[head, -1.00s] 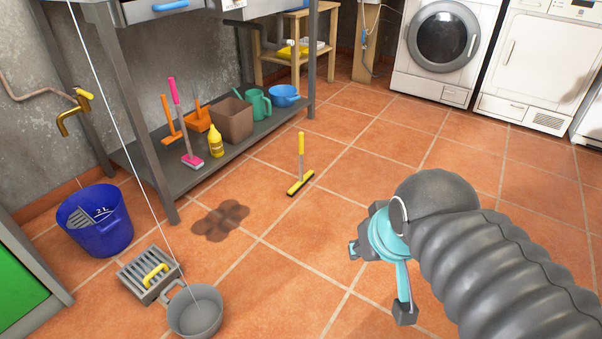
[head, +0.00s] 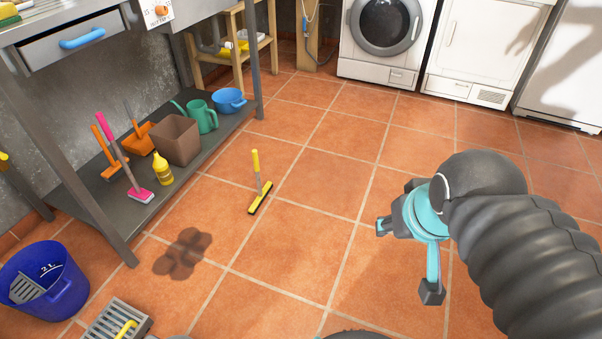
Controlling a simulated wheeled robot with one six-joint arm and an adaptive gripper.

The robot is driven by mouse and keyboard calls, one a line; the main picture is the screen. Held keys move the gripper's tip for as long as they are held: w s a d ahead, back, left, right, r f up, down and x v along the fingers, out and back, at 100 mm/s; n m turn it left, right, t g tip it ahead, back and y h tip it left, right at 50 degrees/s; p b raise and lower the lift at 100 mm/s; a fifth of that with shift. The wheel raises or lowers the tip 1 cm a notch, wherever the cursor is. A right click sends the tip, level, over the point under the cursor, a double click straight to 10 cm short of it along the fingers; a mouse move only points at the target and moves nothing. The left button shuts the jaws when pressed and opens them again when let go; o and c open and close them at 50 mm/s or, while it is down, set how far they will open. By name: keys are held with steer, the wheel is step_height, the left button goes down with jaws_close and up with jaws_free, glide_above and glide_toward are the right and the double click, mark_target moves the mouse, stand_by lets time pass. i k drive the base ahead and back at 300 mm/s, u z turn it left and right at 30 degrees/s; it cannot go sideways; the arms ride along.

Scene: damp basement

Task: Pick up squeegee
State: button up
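The squeegee (head: 261,197) has a yellow grip, a grey shaft and a yellow and black head. Its head rests on the tiled floor near the middle of the head view, with the handle standing up. My gripper (head: 405,251) is to the right of the squeegee and apart from it, in the right half of the view. Its two fingers are spread wide, with nothing between them. The thick grey arm hides part of the floor at the lower right.
A low shelf (head: 105,212) holds a brown bin (head: 174,139), a yellow bottle (head: 162,168) and brushes. A dark wet patch (head: 182,254), a blue bucket (head: 45,284) and a drain grate (head: 117,320) lie lower left. A washing machine (head: 385,75) stands behind. Floor around the squeegee is clear.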

mark_target(262, 193)
steer(key=z, duration=0.5)
steer(key=i, duration=1.65)
steer(key=u, duration=0.75)
steer(key=i, duration=0.25)
steer(key=u, duration=0.35)
